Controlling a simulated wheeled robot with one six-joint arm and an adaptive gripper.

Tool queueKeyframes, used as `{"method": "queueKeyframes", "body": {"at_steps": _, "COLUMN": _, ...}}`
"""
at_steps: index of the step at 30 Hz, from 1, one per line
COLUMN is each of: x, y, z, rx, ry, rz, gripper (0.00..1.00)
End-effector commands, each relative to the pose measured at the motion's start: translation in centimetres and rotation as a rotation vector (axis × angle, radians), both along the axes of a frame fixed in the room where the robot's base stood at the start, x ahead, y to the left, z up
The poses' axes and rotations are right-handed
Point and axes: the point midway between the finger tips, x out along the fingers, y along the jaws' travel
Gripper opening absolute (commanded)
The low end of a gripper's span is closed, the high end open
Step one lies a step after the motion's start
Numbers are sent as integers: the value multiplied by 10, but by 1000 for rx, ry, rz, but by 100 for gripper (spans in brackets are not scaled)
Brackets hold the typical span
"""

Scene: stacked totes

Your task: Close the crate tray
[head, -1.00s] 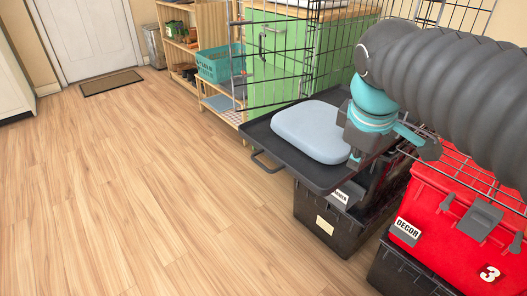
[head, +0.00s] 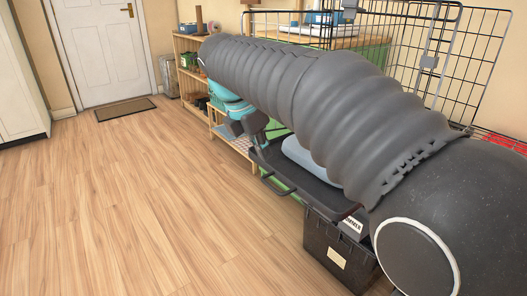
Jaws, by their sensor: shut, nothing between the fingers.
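The black crate tray (head: 318,186) sticks out from the wire crate (head: 470,58) over the floor, with a handle loop (head: 275,186) on its front edge. A pale blue-grey cushion (head: 300,157) lies on the tray, partly hidden by my arm. My gripper (head: 252,130) is shut and empty, at the far front corner of the tray by the handle side. My arm hides much of the tray and the crate opening. I cannot tell whether the gripper touches the tray.
A black labelled tote (head: 335,252) stands below the tray. A wooden shelf (head: 190,62) with small items stands behind the gripper. A doormat (head: 125,109) lies by the white door (head: 95,40). The wood floor on the left is clear.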

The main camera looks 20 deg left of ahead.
Motion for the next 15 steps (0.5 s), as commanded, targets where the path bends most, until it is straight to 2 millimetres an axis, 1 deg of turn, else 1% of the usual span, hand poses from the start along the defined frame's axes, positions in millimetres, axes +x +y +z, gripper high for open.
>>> {"method": "queueKeyframes", "body": {"at_steps": 1, "x": 3, "y": -3, "z": -12, "rx": -1, "ry": 2, "rz": -2, "gripper": 0}}
{"method": "queueKeyframes", "body": {"at_steps": 6, "x": 11, "y": -10, "z": -38, "rx": -1, "ry": 2, "rz": -3, "gripper": 0}}
{"method": "queueKeyframes", "body": {"at_steps": 12, "x": 18, "y": -15, "z": -59, "rx": 1, "ry": 1, "rz": -3, "gripper": 0}}
{"method": "queueKeyframes", "body": {"at_steps": 15, "x": 20, "y": -17, "z": -64, "rx": 1, "ry": 0, "rz": -3, "gripper": 0}}
